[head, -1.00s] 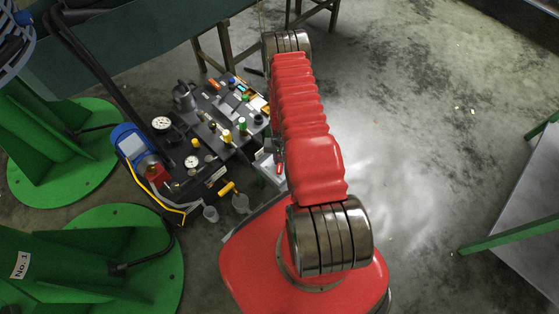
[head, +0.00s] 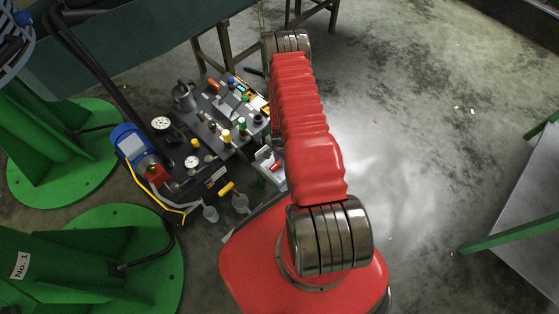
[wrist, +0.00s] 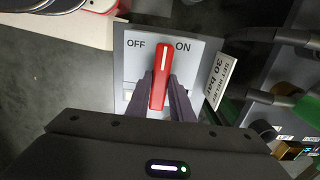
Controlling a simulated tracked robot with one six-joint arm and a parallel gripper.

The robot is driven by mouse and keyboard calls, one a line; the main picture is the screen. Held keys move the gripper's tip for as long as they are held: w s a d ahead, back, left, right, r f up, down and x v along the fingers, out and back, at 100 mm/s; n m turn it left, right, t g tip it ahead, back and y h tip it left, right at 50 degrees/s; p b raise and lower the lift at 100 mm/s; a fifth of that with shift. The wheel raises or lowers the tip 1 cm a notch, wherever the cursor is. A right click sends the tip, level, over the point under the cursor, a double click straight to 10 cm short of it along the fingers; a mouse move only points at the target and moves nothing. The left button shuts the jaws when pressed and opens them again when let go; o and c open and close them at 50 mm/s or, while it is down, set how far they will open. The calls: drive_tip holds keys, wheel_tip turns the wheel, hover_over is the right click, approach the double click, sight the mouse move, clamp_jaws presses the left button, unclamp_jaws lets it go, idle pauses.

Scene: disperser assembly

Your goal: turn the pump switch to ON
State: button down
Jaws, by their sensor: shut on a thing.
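The pump switch is a red handle (wrist: 159,76) with a white line, on a light grey plate (wrist: 132,72) marked OFF at left and ON at right in the wrist view. The handle points up between the two words, leaning slightly right. My gripper (wrist: 159,92) is shut on the red handle, with one dark finger on each side. In the head view the switch plate (head: 266,164) shows beside my red arm at the near right side of the pump unit. My fingers cannot be made out there.
The pump unit (head: 202,137) carries gauges, knobs and fittings left of my arm. A label (wrist: 219,80) and hoses stand right of the switch in the wrist view. Green stands (head: 62,150) are at left.

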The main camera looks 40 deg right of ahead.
drive_tip(key=shift+s+a, duration=0.2)
drive_tip(key=c, duration=1.9)
unclamp_jaws()
drive_tip(key=o, duration=0.3)
drive_tip(key=shift+w+d, duration=0.1)
drive_tip(key=shift+o, duration=0.2)
drive_tip(key=shift+r, duration=0.1)
wheel_tip(320, 180, up, 14)
drive_tip(key=shift+f, duration=0.25)
